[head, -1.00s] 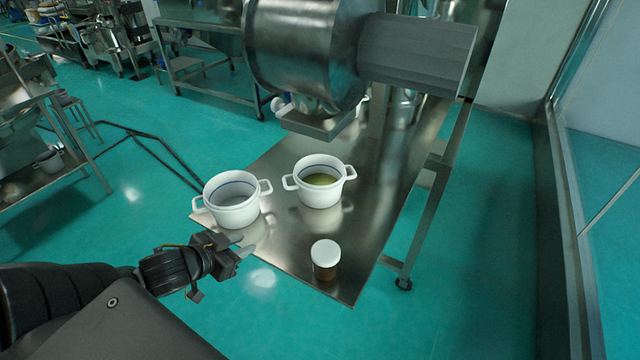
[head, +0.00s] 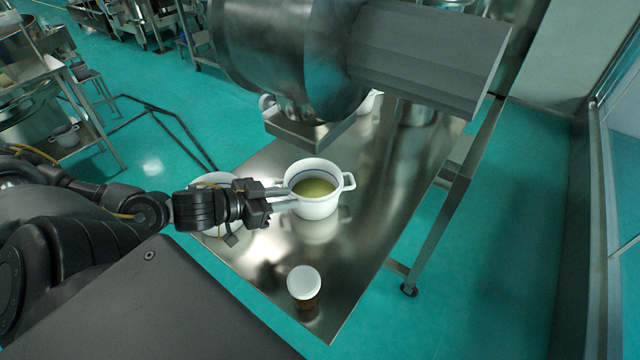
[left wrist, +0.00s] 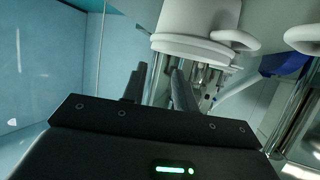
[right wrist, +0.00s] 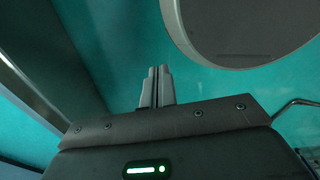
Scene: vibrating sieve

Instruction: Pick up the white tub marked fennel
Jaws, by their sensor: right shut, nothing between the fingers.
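One tub (head: 318,205) holds a yellow-green content and stands near the table's middle. The other tub (head: 216,180) is mostly hidden behind my left gripper. My left gripper (head: 285,198) is open, its fingers pointing right at the left side of the first tub, by its handle; I cannot tell whether they touch. In the left wrist view the open fingers (left wrist: 158,85) are below a white tub (left wrist: 195,45). My right gripper (right wrist: 157,72) is shut and empty, seen only in its wrist view.
A jar with a white lid (head: 304,282) and brown body stands at the table's near end. A large metal drum (head: 285,60) with a grey block hangs over the far part of the steel table (head: 375,215). The table's right part is bare.

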